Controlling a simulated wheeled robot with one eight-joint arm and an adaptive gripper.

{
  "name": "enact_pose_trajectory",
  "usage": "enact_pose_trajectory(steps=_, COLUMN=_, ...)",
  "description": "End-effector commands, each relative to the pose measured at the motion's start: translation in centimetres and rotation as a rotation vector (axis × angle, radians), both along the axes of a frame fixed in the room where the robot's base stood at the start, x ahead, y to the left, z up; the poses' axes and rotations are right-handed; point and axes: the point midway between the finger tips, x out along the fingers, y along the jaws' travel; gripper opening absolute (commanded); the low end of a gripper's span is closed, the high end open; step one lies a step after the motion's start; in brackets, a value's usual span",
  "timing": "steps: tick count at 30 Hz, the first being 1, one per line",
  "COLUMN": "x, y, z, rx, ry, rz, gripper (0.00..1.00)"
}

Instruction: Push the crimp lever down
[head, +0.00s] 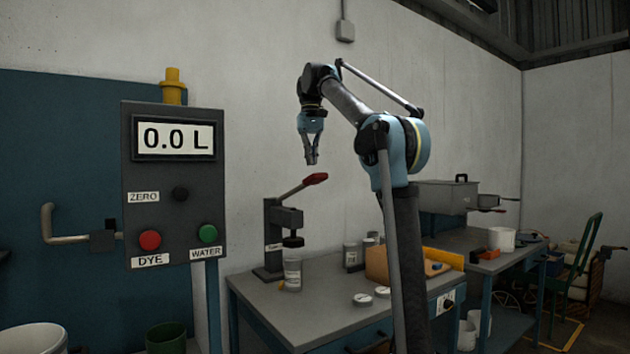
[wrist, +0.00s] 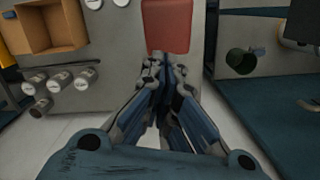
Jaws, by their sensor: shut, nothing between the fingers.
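The crimp press (head: 272,240) stands on the near bench. Its crimp lever (head: 300,188) is raised, slanting up to the right to a red grip (head: 315,179). A small labelled jar (head: 292,275) stands under the press head. My gripper (head: 312,160) is shut and empty, pointing down just above the red grip in the head view. In the wrist view, my fingertips (wrist: 165,62) reach the lower edge of the red grip (wrist: 167,26). I cannot tell whether they touch it.
An open wooden box (head: 378,262), several jars and two white lids lie on the bench (head: 320,310). A control panel (head: 172,225) reading 0.0 L stands at the left. A second bench with a pot (head: 448,195) is at the right. The air around the lever looks clear.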

Motion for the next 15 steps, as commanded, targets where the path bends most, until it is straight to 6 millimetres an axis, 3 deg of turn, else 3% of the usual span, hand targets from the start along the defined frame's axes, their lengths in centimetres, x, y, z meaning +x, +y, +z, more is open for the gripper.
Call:
enact_pose_trajectory(steps=6, x=0.3, y=0.1, z=2.8, rx=0.000, ry=0.000, rz=0.000, gripper=0.00)
enact_pose_trajectory(steps=15, x=0.6, y=0.2, z=5.2, rx=0.000, ry=0.000, rz=0.000, gripper=0.00)
